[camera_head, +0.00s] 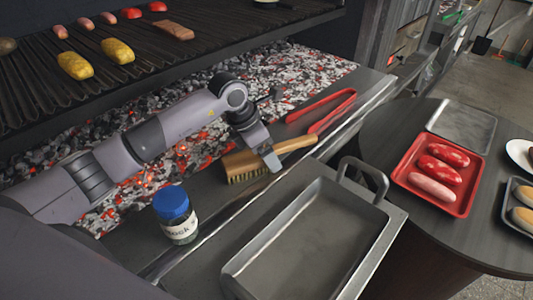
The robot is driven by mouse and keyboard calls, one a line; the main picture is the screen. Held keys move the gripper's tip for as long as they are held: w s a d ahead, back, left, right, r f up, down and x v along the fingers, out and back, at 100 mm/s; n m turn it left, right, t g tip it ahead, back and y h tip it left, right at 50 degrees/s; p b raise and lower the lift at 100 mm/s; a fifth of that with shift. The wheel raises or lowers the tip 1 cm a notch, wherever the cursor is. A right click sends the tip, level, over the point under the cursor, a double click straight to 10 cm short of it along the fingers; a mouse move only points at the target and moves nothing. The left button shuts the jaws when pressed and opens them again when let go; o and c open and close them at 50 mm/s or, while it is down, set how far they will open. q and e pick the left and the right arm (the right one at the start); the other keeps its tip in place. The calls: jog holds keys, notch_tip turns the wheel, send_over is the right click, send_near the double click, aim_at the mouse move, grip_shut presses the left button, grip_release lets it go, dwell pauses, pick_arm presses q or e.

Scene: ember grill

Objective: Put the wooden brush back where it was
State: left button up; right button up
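The wooden brush (243,166) has a tan wooden block, pale bristles pointing down and a handle running to the upper right. It is at the grill's front ledge, and its bristles look at or close to the surface. My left gripper (271,160) is over the brush where the block meets the handle. One finger shows in front of the brush and the other is hidden, so I cannot tell whether it grips it. My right gripper is not in view.
Red tongs (326,108) lie just behind the brush handle. A blue-capped jar (179,226) stands on the ledge at left. An empty metal pan (306,238) is in front. Hot coals (300,72) lie behind. A red tray (456,203) with meat is on the right table.

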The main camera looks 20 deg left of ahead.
pick_arm(q)
jog(key=b+v, duration=0.1)
jog(key=v, duration=0.9)
jog(key=shift+r, duration=0.3)
jog(key=shift+s+a, duration=0.1)
jog(key=shift+f, duration=0.1)
